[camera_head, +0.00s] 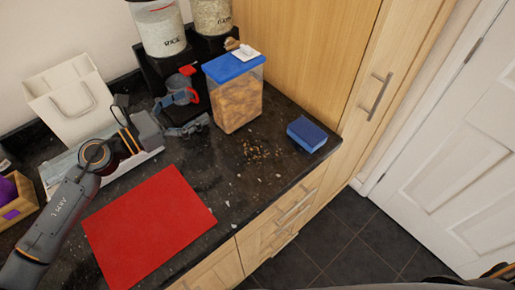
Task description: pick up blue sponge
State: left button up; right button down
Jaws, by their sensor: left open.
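The blue sponge (307,134) lies on the dark granite counter near its right front edge, close to the wooden cabinet side. My left gripper (197,110) is open and empty above the counter, left of the clear container. The sponge is well to the right of the gripper, apart from it, with the container and crumbs between them. My right gripper is not clearly seen.
A clear container (238,102) with a blue lid stands between gripper and sponge. Crumbs (262,151) lie on the counter. A red mat (148,226) lies in front. Dispensers (160,30), a white bag (72,98) and a tall cabinet (300,50) border the space.

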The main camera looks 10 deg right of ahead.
aim_at(305, 133)
jog(key=k+l, duration=0.15)
jog(key=k, duration=0.35)
jog(key=k+l, duration=0.1)
jog(key=k, duration=0.4)
jog(key=k+l, duration=0.15)
jog(key=k, duration=0.35)
